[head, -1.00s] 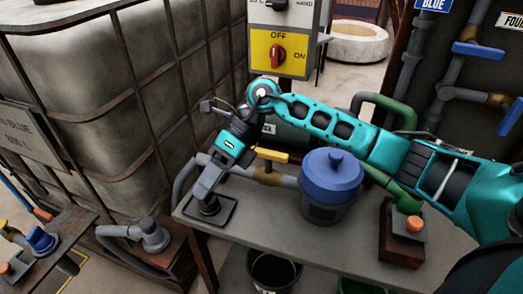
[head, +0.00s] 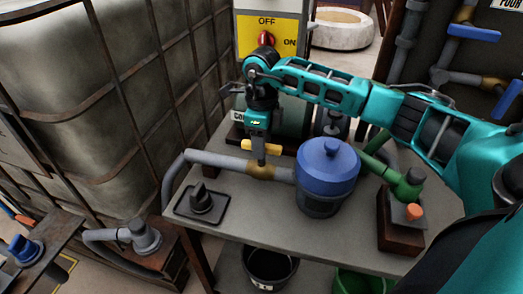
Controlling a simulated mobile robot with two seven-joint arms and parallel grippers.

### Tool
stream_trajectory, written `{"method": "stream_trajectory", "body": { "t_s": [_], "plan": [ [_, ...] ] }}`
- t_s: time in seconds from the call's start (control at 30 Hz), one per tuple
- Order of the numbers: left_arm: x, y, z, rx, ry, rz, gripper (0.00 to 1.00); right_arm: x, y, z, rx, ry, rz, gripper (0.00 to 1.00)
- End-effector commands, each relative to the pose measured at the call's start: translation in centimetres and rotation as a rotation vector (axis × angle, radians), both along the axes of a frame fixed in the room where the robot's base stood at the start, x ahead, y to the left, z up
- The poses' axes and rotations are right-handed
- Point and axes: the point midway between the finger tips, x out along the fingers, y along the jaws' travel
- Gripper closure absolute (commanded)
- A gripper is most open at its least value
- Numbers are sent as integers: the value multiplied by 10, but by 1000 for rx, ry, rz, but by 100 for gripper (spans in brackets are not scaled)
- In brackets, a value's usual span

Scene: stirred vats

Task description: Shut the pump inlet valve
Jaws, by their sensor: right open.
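The pump inlet valve has a yellow lever (head: 247,145) on a brass body (head: 262,171) in the grey pipe (head: 215,160) on the bench. The lever lies roughly along the pipe. The pipe runs to the blue-topped pump (head: 328,165), just right of the valve. My right gripper (head: 261,155) is open and points down at the lever, covering its middle. Both lever ends show beside it. I cannot tell whether the fingers touch the lever or straddle it. My left gripper is not in view.
A black knob on a dark plate (head: 200,203) sits at the bench's front left. An orange button box (head: 403,220) stands at the right. A yellow ON/OFF switch panel (head: 250,32) rises behind. A large caged tank (head: 80,110) borders the left. Buckets (head: 270,268) stand below.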

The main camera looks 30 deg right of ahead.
Motion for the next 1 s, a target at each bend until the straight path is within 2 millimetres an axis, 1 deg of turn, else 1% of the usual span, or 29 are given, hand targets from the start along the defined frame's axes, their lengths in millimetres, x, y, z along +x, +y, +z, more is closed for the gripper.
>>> {"method": "stream_trajectory", "body": {
  "t_s": [0.03, 0.2, 0.33, 0.57, 1.0],
  "plan": [
    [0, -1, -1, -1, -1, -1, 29, -1, 0, -10, 0, 4, 0, 52],
    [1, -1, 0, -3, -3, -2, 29, 0, 1, -26, 2, 1, 0, 52],
    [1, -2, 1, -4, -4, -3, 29, 0, 1, -31, 1, 0, 0, 52],
    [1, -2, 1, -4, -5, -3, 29, 0, 1, -31, 1, 0, 0, 52],
    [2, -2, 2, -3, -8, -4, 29, 0, 1, -30, 1, 0, 0, 93]
  ]
}}
